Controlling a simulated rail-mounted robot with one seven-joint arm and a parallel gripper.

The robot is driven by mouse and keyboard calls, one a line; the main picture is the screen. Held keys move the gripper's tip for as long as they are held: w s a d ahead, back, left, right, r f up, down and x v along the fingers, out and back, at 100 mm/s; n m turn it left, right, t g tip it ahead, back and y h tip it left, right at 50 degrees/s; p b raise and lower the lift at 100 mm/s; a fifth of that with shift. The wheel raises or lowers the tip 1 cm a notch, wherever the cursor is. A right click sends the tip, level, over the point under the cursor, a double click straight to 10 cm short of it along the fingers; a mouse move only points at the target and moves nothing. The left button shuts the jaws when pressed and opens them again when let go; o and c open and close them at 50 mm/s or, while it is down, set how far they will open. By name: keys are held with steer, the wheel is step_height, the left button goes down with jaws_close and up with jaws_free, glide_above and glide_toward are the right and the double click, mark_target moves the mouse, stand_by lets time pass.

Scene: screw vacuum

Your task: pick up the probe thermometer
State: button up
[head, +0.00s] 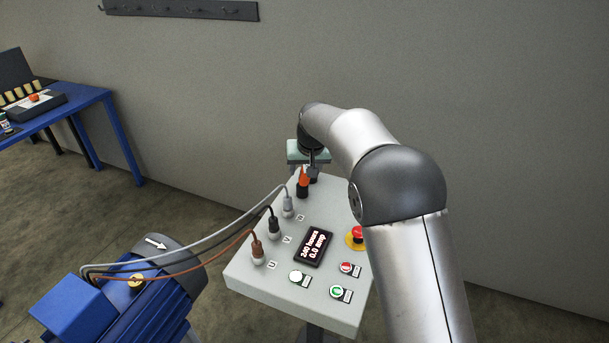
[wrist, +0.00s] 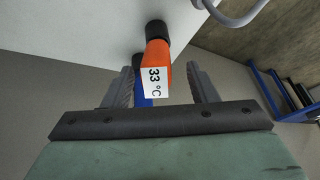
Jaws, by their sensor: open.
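The probe thermometer is orange with a black end. In the head view the thermometer (head: 303,178) stands at the far end of the grey control panel, partly beside my gripper (head: 313,170). In the wrist view the thermometer (wrist: 157,54) shows a white display reading 33 °C. My gripper (wrist: 164,86) is open, with one finger on each side of the display end in that picture. Clear gaps show on both sides, and I see no grip on it. Whether it lies fully at finger depth is hard to tell.
The control panel (head: 257,284) carries grey, black and brown cable plugs, a display (head: 313,246), several buttons and a red emergency stop (head: 357,233). Cables run to a blue motor (head: 130,310). A blue table (head: 88,97) stands far left by the wall.

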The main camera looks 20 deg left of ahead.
steer(key=p+x, duration=0.1)
steer(key=x, duration=0.3)
steer(key=shift+f, duration=0.2)
steer(key=c, duration=1.1)
jaws_close()
steer(key=shift+r, duration=0.1)
